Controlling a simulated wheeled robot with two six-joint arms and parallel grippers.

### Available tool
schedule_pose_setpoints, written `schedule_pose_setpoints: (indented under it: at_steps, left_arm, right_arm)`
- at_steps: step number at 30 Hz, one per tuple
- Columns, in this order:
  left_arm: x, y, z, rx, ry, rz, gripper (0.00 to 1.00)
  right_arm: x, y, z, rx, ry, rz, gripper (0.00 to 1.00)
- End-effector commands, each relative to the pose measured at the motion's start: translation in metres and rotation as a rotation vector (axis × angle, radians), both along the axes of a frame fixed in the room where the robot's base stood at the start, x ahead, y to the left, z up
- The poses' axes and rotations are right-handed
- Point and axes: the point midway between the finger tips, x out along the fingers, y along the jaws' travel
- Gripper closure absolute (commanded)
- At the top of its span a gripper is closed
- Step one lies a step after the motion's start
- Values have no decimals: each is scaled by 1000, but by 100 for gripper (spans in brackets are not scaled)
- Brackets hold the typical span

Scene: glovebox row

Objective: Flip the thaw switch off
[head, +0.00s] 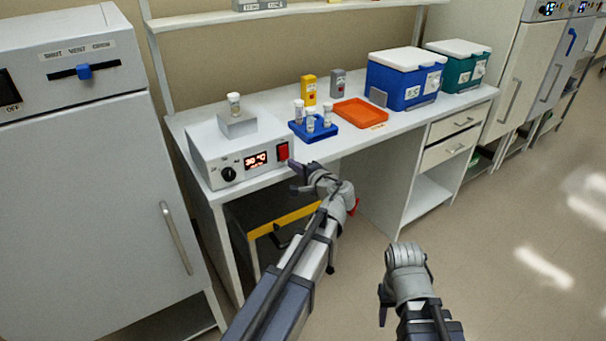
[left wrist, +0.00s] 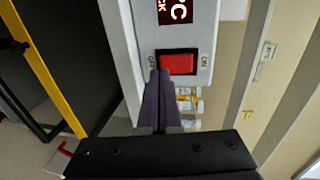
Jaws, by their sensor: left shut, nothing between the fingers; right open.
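The thaw switch (head: 283,151) is a red rocker on the front of a white box unit (head: 205,168) with a lit red display (head: 256,159) and a black knob (head: 229,174). In the left wrist view the red rocker (left wrist: 177,64) lies between an OFF label at its left and an ON label at its right. My left gripper (head: 298,178) is shut and empty; its fingertips (left wrist: 160,74) are at the rocker's OFF end. Whether they touch it, and which way the rocker is tilted, I cannot tell. My right gripper (head: 384,314) is open, low over the floor.
On the bench stand a blue rack (head: 300,134) with capped vials, an orange tray (head: 358,114), a blue cooler (head: 396,84) and a green cooler (head: 460,70). A white cabinet (head: 90,210) stands at the left. The floor at the right is clear.

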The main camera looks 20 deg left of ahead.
Motion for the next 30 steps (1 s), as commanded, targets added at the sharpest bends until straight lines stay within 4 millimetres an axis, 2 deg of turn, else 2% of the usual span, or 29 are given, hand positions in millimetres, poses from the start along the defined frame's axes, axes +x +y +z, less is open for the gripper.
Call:
schedule_pose_setpoints:
  at_steps: [6, 18, 20, 24, 26, 30]
  left_arm:
    - [10, 13, -4, -1, 1, 1, 100]
    - [11, 15, -4, 0, 0, 0, 100]
    - [12, 16, -6, 5, -3, 1, 100]
    - [15, 20, -15, 49, -37, 3, 100]
    - [15, 20, -7, 54, -42, 2, 100]
    - [15, 20, -7, 53, -41, 2, 100]
  right_arm:
    - [0, 0, -4, 0, 0, 0, 50]
    - [0, 0, -4, 0, 0, 0, 50]
    - [0, 0, -7, 0, 0, 0, 50]
    - [0, 0, -28, 0, 0, 0, 50]
    - [0, 0, -22, 0, 0, 0, 50]
    - [0, 0, -21, 0, 0, 0, 50]
